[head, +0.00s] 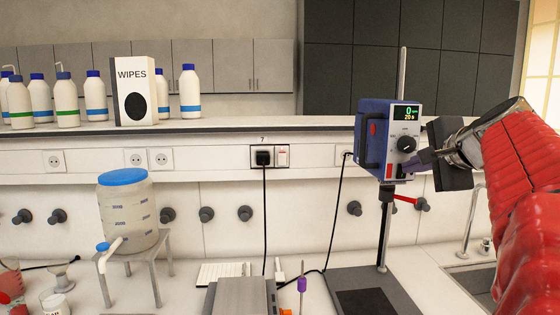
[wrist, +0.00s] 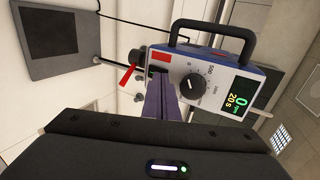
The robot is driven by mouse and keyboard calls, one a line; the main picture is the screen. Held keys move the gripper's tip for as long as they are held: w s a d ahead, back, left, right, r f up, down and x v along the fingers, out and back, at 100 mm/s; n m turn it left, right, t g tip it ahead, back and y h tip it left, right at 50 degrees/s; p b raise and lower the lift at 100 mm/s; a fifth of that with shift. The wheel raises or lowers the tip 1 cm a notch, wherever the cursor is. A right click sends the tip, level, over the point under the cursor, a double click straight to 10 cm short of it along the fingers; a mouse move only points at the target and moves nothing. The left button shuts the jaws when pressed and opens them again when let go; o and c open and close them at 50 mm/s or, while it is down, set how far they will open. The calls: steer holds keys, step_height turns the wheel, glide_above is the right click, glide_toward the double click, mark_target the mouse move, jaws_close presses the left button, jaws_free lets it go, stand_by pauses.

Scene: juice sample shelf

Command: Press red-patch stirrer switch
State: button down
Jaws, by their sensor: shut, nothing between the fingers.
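The overhead stirrer (head: 369,115) has a blue body and a pale front panel with a black knob (head: 406,144) and a lit display (head: 406,113) showing 0 and 20 s. A red patch (head: 389,171) is low on the panel; it also shows in the wrist view (wrist: 188,58). Beside the patch a dark switch (wrist: 158,70) is partly hidden by my fingertips. My gripper (head: 405,166) is shut and empty, its purple fingers together at the lower panel. In the wrist view the fingertips (wrist: 159,80) are at or just before the switch; contact cannot be told.
A red clamp lever (head: 404,199) sticks out below the stirrer head, close to my fingers. The stirrer stands on a post over a dark base (head: 370,300). A black cable (head: 338,215) hangs left of it. A sink (head: 475,280) lies at the right.

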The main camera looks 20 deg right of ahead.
steer(key=shift+w+d, duration=0.1)
steer(key=shift+w, duration=0.1)
steer(key=shift+r, duration=0.15)
steer(key=shift+r, duration=0.75)
steer(key=v, duration=1.3)
steer(key=shift+r, duration=0.55)
